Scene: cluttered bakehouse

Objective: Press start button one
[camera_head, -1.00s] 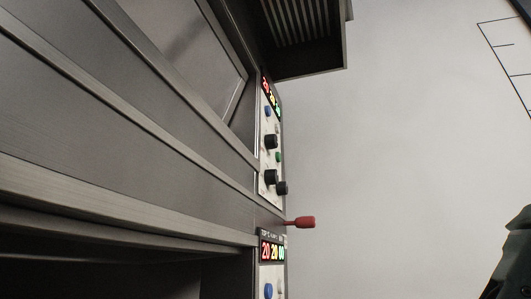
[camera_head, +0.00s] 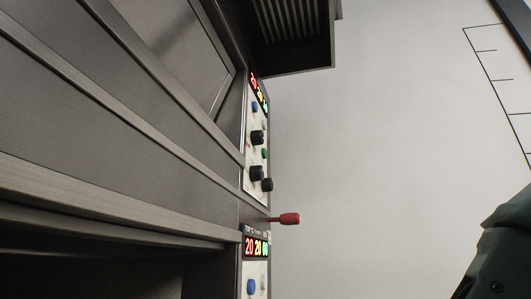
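A tall metal deck oven (camera_head: 90,130) fills the left of the view. Its upper control panel (camera_head: 256,160) has a lit digit display (camera_head: 258,92), a blue button (camera_head: 254,107), a green button (camera_head: 265,154) and several black knobs. A lower panel (camera_head: 257,272) has a display (camera_head: 256,246) reading 20 20 and a further green number, with a blue button (camera_head: 250,287) under it. Its lower part is cut off by the frame. I cannot read which button is start button one. My gripper is not in view.
A red-handled lever (camera_head: 289,219) sticks out to the right between the two panels. A dark vented hood (camera_head: 292,35) juts out at the top. A dark green piece (camera_head: 502,250) shows at the lower right. A pale wall (camera_head: 390,140) lies open between.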

